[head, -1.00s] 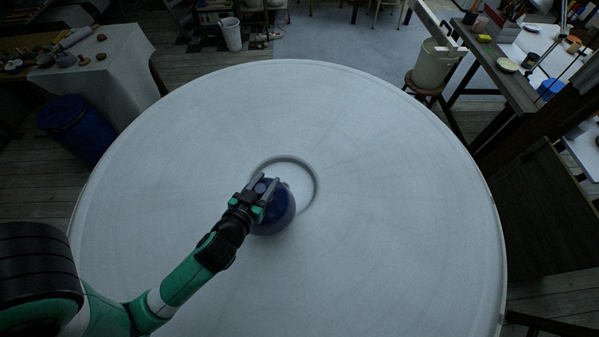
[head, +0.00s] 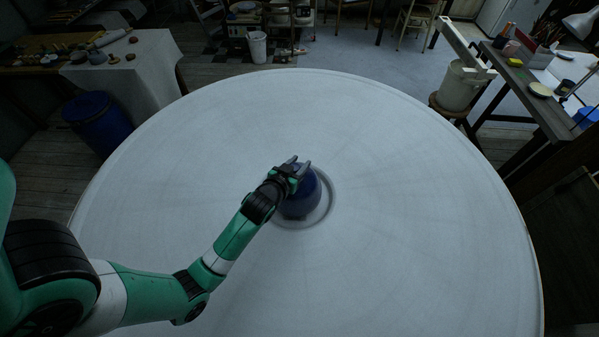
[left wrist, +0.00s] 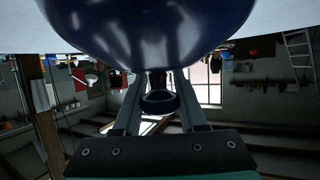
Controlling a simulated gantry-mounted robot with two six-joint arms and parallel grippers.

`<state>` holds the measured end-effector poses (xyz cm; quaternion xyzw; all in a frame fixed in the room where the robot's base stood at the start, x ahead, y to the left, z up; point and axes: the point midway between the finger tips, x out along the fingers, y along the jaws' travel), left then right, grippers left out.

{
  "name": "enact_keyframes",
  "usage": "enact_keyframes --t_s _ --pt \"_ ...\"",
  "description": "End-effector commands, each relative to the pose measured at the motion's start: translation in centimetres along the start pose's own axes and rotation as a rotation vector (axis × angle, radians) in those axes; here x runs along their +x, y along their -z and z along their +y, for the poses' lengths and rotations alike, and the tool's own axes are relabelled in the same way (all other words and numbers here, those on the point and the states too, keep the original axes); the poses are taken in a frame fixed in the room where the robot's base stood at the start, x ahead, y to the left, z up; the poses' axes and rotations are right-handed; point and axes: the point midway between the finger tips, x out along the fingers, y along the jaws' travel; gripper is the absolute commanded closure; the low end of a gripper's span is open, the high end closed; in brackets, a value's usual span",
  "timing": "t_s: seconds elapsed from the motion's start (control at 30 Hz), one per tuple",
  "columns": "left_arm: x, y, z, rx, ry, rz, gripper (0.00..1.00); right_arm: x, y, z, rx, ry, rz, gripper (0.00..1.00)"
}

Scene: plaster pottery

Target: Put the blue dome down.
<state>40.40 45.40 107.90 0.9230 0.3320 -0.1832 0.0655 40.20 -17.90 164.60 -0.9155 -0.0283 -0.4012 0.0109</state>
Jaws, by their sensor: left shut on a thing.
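The blue dome (head: 302,204) is glossy and dark, near the middle of the round white table. My left gripper (head: 297,165) is shut on its top. In the left wrist view the dome (left wrist: 150,30) fills the top, and its small dark knob (left wrist: 160,102) sits between the two fingers. A pale grey ring (head: 331,203) on the table shows around the dome's right and lower sides. The dome appears within the ring's outline. I cannot tell whether its base touches the table. My right gripper is not in view.
The round white table (head: 420,230) is otherwise bare, with free room on all sides of the ring. Beyond its edge stand a blue barrel (head: 98,120), a white bucket (head: 460,88) on a stool and a workbench (head: 535,100) at the right.

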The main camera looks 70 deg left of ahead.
Motion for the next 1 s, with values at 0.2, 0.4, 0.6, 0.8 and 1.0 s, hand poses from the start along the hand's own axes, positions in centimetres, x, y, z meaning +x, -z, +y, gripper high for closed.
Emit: enact_keyframes --t_s 0.2,0.4,0.6,0.8,1.0 --pt "1.1 -0.5 -0.1 -0.002 0.001 0.004 1.00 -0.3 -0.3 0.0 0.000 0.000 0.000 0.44" --pt "2.0 -3.1 -0.1 -0.001 0.000 0.002 1.00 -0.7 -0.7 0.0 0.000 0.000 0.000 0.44" --pt "2.0 -3.0 -0.1 -0.001 -0.001 0.005 1.00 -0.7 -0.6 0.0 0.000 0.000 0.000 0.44" --pt "2.1 -3.5 -0.1 -0.001 0.000 0.000 0.52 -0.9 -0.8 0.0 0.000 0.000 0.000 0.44" --pt "2.1 -3.5 -0.1 -0.001 0.000 0.000 0.29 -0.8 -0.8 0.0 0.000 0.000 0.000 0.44"
